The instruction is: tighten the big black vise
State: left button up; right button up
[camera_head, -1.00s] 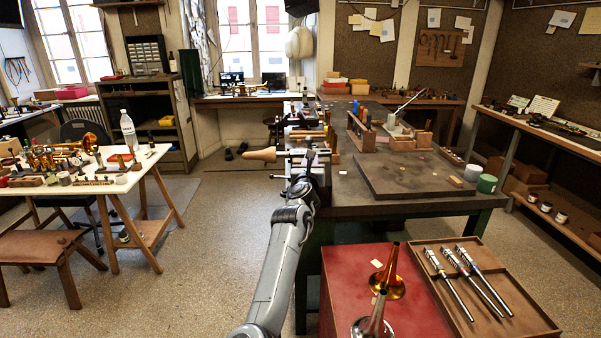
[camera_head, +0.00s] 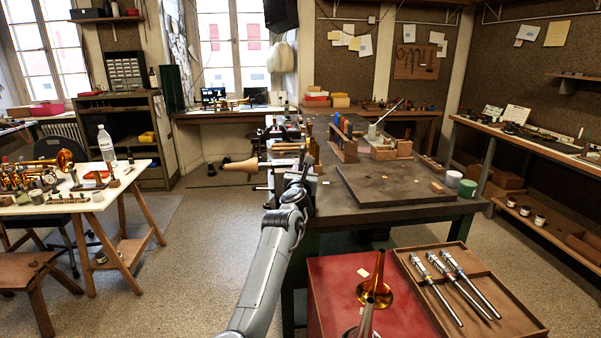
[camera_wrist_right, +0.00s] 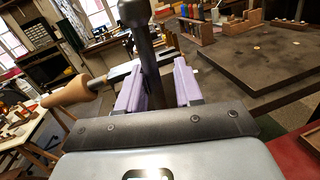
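A dark upright bar (camera_wrist_right: 146,48) with a rounded knob on top, apparently the black vise's handle, stands close in front of my right wrist camera. My right gripper (camera_wrist_right: 158,74) has its two purple-padded fingers apart, one on each side of this bar. The bar looks nearer the left pad, and a gap shows at the right pad; contact is not clear. In the head view my right gripper (camera_head: 302,172) is at the workbench's left edge, beside the vise area. The vise body is largely hidden by my arm and clutter. My left gripper is out of view.
A wooden cone-shaped tool (camera_head: 240,166) sticks out left from the bench edge. A dark board (camera_head: 405,185) lies on the workbench (camera_head: 370,213). A red surface with a brass bell (camera_head: 376,292) and a tray (camera_head: 520,318) of metal tools are in front.

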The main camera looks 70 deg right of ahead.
jog(key=shift+f, duration=0.2)
jog(key=shift+w+a, duration=0.1)
jog(key=v, duration=1)
jog(key=shift+a, duration=0.35)
dwell(0.4)
